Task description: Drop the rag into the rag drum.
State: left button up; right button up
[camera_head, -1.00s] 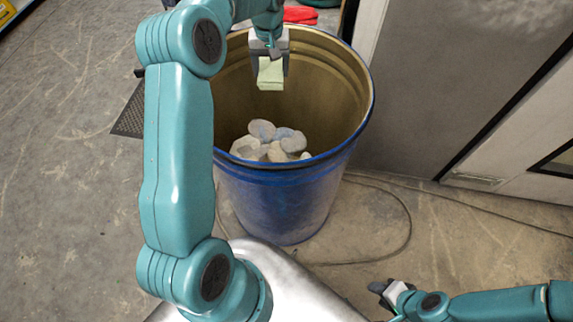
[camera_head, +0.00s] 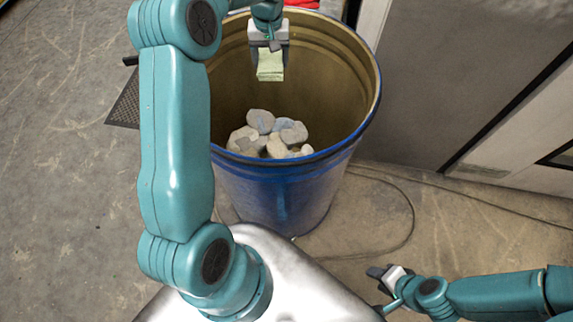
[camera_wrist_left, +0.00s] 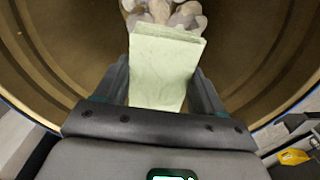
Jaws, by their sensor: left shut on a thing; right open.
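A pale green folded rag (camera_head: 270,67) is held between the fingers of my left gripper (camera_head: 269,50). The left gripper is shut on it, over the open mouth of the blue drum (camera_head: 283,196). In the left wrist view the rag (camera_wrist_left: 165,65) stands out between the fingers (camera_wrist_left: 160,88), with the drum's inside all around it. Several crumpled grey-white rags (camera_head: 265,137) lie at the bottom of the drum. My right gripper (camera_head: 384,277) is open and empty, low at the right, outside the drum.
A cable (camera_head: 409,225) lies on the concrete floor right of the drum. A grey cabinet or door panel (camera_head: 450,80) stands at the right. A dark grating (camera_head: 124,105) is on the floor at the left. Something red (camera_head: 301,3) shows behind the drum.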

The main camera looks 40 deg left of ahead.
pick_arm(q)
jog(key=shift+w+a+f, duration=0.1)
jog(key=shift+a+f, duration=0.1)
jog(key=shift+f, duration=0.65)
jog(key=shift+d+r, duration=0.1)
jog(key=o, duration=0.8)
jog(key=shift+r, duration=0.1)
jog(key=o, duration=0.3)
notch_tip(320, 180, up, 16)
jog(key=shift+p, duration=0.3)
jog(key=shift+w, duration=0.1)
